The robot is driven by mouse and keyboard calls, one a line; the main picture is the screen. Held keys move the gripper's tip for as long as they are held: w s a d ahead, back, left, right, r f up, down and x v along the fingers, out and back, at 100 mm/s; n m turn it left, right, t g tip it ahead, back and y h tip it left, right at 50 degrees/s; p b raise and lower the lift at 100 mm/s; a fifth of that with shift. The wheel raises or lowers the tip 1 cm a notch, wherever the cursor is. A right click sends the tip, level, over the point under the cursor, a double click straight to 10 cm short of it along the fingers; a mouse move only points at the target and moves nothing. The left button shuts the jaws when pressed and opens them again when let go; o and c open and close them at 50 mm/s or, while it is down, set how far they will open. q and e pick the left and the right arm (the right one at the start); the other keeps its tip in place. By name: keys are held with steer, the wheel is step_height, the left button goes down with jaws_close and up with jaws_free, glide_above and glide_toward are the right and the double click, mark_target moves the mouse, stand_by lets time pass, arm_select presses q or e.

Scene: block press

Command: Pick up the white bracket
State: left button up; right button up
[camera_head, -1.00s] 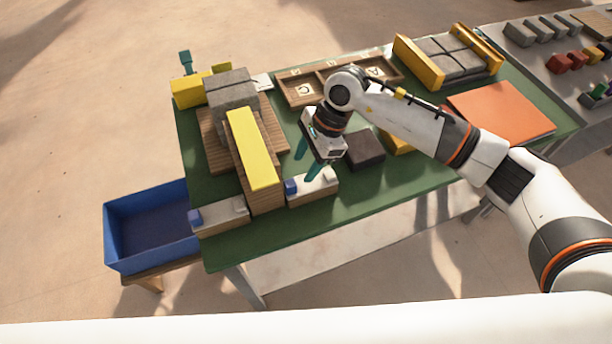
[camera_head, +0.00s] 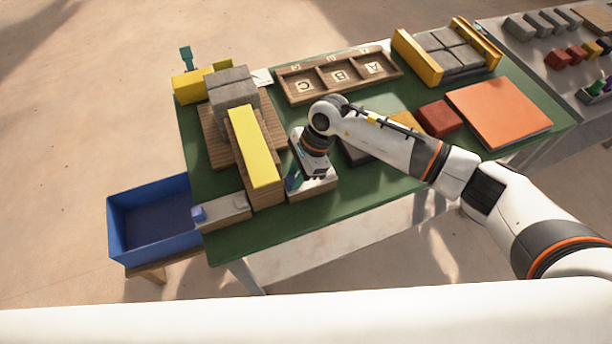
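My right gripper (camera_head: 293,180) is low over the front of the green table, its teal fingers pointing down. It is at a small wooden block with a pale top (camera_head: 315,190), right of the yellow-topped stack. The gripper hides most of this block's top, including its small blue and whitish pieces. A similar block (camera_head: 222,212), with a blue piece at its left end, sits left of the stack. I cannot tell for certain which pale piece is the white bracket, or whether the fingers touch it. My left gripper is not in view.
The yellow-topped stack (camera_head: 254,146) stands close left of the gripper. A wooden tray (camera_head: 296,99) with lettered compartments lies behind. A red block (camera_head: 439,118) and an orange panel (camera_head: 498,113) lie to the right. A blue bin (camera_head: 118,233) stands beyond the left edge.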

jaws_close()
steer(key=shift+r, duration=0.15)
step_height(320, 180, up, 18)
steer(key=b, duration=0.4)
